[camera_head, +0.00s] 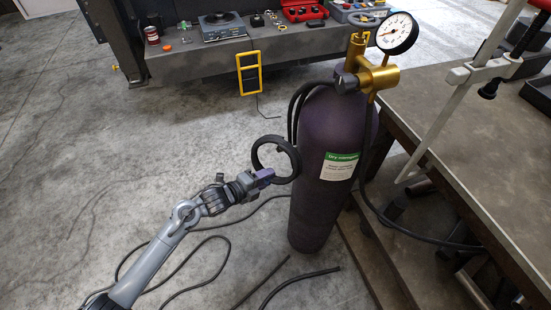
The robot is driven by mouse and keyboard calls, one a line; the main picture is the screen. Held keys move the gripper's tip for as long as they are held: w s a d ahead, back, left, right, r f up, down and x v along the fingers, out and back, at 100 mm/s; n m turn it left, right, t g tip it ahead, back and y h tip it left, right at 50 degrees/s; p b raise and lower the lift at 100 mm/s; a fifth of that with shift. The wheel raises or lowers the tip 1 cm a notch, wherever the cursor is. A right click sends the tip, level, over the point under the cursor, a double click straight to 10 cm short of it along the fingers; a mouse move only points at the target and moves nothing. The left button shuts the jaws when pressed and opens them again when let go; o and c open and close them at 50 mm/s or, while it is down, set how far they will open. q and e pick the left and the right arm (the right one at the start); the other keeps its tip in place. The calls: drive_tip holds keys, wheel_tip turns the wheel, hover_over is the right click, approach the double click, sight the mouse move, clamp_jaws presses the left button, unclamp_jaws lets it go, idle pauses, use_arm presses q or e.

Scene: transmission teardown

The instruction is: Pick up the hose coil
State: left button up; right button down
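The hose coil (297,157) is a black ring just left of the purple-grey gas cylinder (322,205). It looks upright, with its right side close to or touching the cylinder. My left gripper (265,176), with purple fingertips, comes up from the lower left. Its fingertips are at the lower left of the ring and appear closed on it, though the far finger is hidden. My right gripper is not in view.
The cylinder carries a brass regulator (376,76) and a pressure gauge (397,33). A workbench (480,110) with a pale stand (452,98) is at the right. Black hoses (222,247) lie on the floor. A yellow-framed item (249,74) hangs from the back bench. The floor at left is clear.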

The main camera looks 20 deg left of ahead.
use_arm(q)
clamp_jaws()
drive_tip(key=shift+w+r, duration=0.1)
drive_tip(key=shift+r, duration=0.05)
